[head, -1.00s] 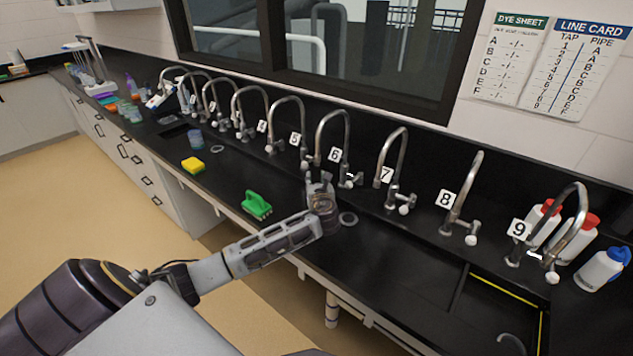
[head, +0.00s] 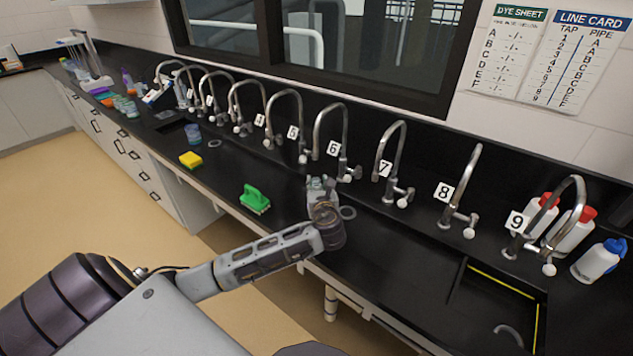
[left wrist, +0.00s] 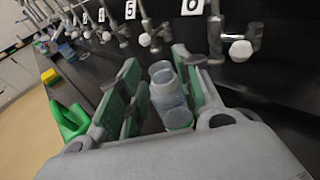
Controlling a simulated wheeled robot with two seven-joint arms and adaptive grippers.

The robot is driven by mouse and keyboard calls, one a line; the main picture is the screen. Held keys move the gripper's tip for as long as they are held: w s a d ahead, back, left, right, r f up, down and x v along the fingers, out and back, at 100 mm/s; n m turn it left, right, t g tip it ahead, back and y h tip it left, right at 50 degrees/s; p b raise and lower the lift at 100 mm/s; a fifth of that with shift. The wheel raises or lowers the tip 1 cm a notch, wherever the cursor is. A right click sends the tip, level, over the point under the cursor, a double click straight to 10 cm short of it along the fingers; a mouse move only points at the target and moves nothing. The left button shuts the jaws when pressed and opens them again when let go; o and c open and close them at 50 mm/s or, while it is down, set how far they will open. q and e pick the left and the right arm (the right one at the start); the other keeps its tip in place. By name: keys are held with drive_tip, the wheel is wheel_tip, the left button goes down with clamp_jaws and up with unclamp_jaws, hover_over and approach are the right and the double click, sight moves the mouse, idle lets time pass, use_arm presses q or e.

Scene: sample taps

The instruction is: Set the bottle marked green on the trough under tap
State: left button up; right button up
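A small clear bottle with a green lower part (left wrist: 172,100) stands between the green-padded fingers of my left gripper (left wrist: 165,90) in the left wrist view. The pads lie close along both its sides and look shut on it. In the head view my left gripper (head: 320,187) is over the black counter, in front of tap 6 (head: 331,130), with only the bottle's pale top showing. Whether its base touches the counter is hidden. Taps 7 (head: 390,160), 8 (head: 462,190) and 9 (head: 560,215) are to the right. My right gripper is not in view.
A green brush (head: 255,199), yellow sponge (head: 190,159) and blue-tinted container (head: 193,134) are left. Capped wash bottles (head: 600,260) stand by tap 9. A yellow-edged basin (head: 500,300) is front right.

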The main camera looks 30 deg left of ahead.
use_arm(q)
drive_tip(key=shift+v, duration=1.8)
